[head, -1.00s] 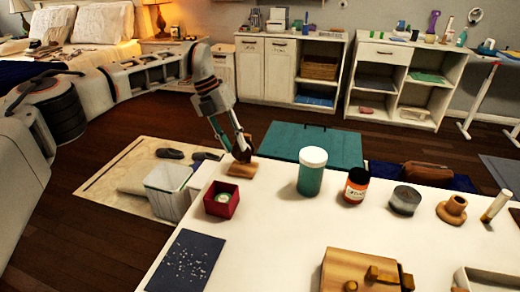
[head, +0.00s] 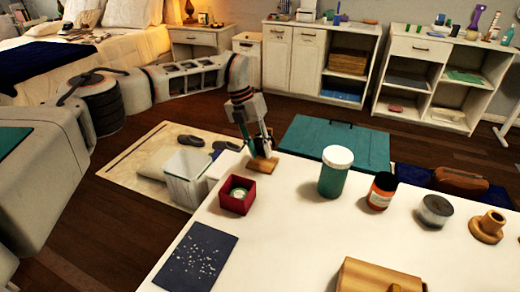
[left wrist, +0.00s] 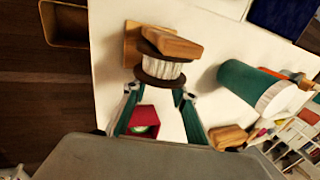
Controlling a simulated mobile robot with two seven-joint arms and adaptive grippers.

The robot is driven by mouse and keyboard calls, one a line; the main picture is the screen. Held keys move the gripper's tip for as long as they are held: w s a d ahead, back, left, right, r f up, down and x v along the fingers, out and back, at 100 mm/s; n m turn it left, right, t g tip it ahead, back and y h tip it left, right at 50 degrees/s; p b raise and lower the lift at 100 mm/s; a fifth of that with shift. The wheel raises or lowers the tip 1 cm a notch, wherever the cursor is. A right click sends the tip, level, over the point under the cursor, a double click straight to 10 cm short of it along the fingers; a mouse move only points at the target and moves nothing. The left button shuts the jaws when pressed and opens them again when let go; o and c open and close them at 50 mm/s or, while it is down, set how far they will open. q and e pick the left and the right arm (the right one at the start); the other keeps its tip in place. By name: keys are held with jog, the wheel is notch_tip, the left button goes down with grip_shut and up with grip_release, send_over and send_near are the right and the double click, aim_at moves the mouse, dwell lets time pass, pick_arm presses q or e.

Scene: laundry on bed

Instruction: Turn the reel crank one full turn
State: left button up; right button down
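The reel stands at the far left corner of the white table; its wooden base (head: 262,164) shows below my left gripper (head: 259,146) in the head view. In the left wrist view the reel (left wrist: 163,68) has dark round flanges, pale thread and a wooden crank bar (left wrist: 172,42) across its top. The left gripper (left wrist: 157,95) also shows there, its green fingers spread apart and nothing held. The fingertips are close to the near side of the spool; I cannot tell whether they touch it. The right gripper is not in view.
A red box (head: 237,201) with a round item inside stands near the reel. A green jar (head: 333,178), an orange-labelled jar (head: 381,192) and a grey tin (head: 434,211) stand to the right. A dark sheet (head: 198,256) lies in front. A white bin (head: 188,180) stands beyond the left edge.

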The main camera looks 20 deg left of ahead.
pick_arm(q)
grip_shut()
jog(key=shift+h, duration=0.3)
jog(key=shift+a+f+h+b, duration=0.15)
jog(key=shift+h+b, duration=0.2)
jog(key=shift+h, duration=0.55)
jog(key=h+b, duration=0.1)
jog(key=h, duration=0.1)
jog(key=shift+f+h+b, duration=0.15)
jog(key=shift+h+b, duration=0.8)
jog(key=shift+h, duration=0.15)
jog(key=shift+r+h, duration=0.3)
jog(key=shift+r, duration=0.05)
